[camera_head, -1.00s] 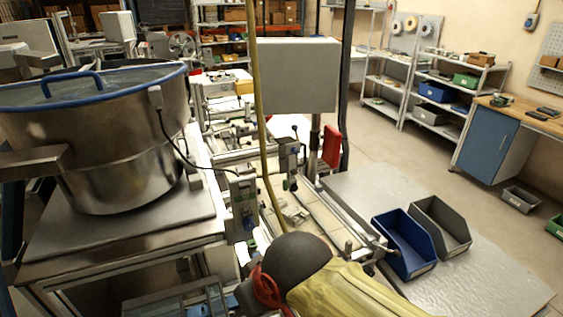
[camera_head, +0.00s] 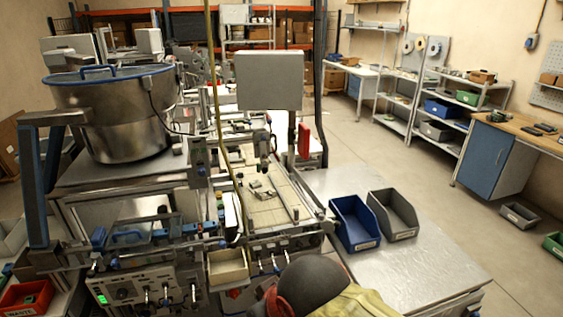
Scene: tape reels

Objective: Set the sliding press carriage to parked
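The press machine (camera_head: 262,203) stands in the middle, with a pale track bed and rails running away from me. A small metal block assembly (camera_head: 262,190) sits on the bed. To its left is a rail unit with blue parts (camera_head: 130,235) above a control panel. I cannot tell for sure which of these parts is the sliding press carriage, nor its setting. My gripper is not in view, and nothing is seen held.
A large steel bowl (camera_head: 112,118) with a blue rim stands on the left bench. A blue bin (camera_head: 354,222) and a grey bin (camera_head: 394,213) sit on the metal table at right. A red bin (camera_head: 27,297) is at lower left.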

